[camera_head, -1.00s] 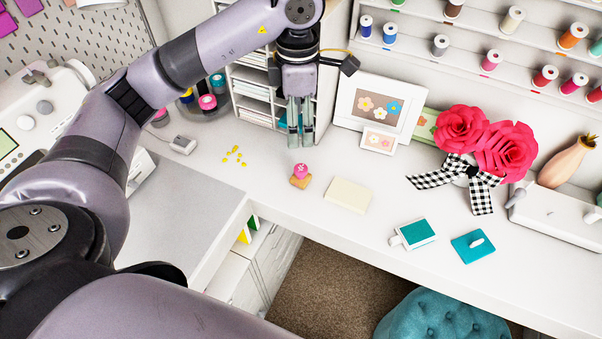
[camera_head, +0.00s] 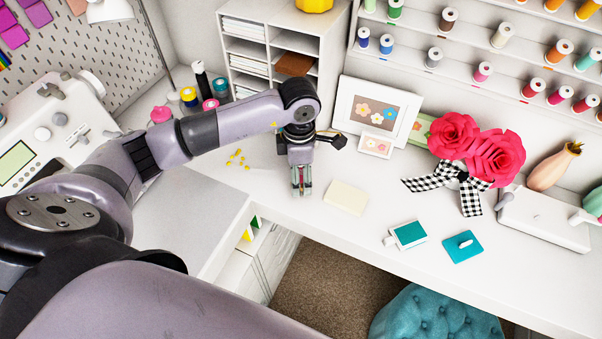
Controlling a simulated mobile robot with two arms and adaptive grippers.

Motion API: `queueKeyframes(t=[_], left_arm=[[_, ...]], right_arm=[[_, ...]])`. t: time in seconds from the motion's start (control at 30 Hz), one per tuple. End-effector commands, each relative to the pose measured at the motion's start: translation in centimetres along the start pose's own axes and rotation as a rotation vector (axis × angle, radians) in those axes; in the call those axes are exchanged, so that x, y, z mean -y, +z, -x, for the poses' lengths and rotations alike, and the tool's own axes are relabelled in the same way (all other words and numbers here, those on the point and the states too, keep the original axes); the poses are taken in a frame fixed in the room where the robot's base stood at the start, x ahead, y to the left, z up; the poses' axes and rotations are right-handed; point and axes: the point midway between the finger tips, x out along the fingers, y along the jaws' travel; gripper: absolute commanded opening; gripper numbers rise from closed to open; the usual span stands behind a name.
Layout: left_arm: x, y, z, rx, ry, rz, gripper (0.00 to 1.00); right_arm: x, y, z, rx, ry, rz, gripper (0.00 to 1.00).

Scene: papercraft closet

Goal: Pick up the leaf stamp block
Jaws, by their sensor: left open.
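My left gripper (camera_head: 301,188) points straight down at the white desk, left of the cream pad. Its fingers are apart and low, close to the desktop. The small wooden stamp block with a pink top, seen on the desk in the earlier view, is now almost wholly hidden behind and between these fingers. I cannot tell whether the fingers touch it. My right gripper is out of view.
A cream pad (camera_head: 346,198) lies just right of the gripper. Small yellow bits (camera_head: 236,159) lie left. Frames (camera_head: 379,110) and red paper flowers (camera_head: 495,160) stand behind.

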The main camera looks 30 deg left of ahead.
Motion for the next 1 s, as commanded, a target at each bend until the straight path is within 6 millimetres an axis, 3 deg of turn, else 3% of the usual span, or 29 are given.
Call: queueKeyframes(t=[0.33, 1.0], left_arm=[[0.02, 0.00, -0.94, 0.000, 0.000, -0.001, 0.64], [0.00, -0.01, -0.88, 0.000, 0.001, -0.001, 0.20]], right_arm=[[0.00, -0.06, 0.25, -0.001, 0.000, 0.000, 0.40], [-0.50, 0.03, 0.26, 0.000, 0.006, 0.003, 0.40]])
